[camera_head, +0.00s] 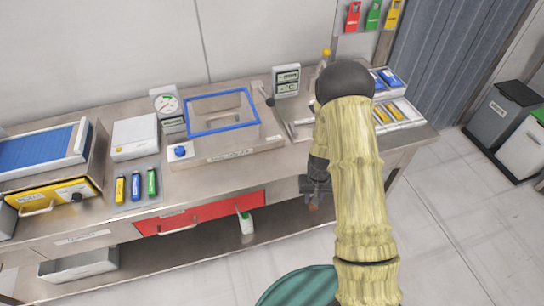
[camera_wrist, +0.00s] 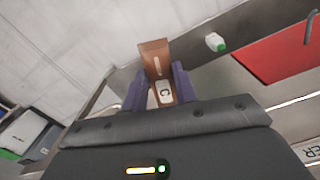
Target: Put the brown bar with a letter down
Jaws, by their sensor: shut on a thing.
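The brown bar (camera_wrist: 154,56) is between the two fingers of my gripper (camera_wrist: 158,88) in the wrist view. It has a pale label with the letter C and a light stripe further along. My gripper is shut on it. In the head view my gripper (camera_head: 314,194) is small and partly hidden by my arm, in front of the workbench's front edge and over the floor. The brown bar (camera_head: 313,207) shows there only as a small reddish-brown patch below the fingers. It looks clear of any surface.
Below are a red drawer (camera_head: 200,212) and a white bottle with a green cap (camera_head: 246,224). Two bins (camera_head: 500,115) stand at right. The floor (camera_head: 460,220) is clear.

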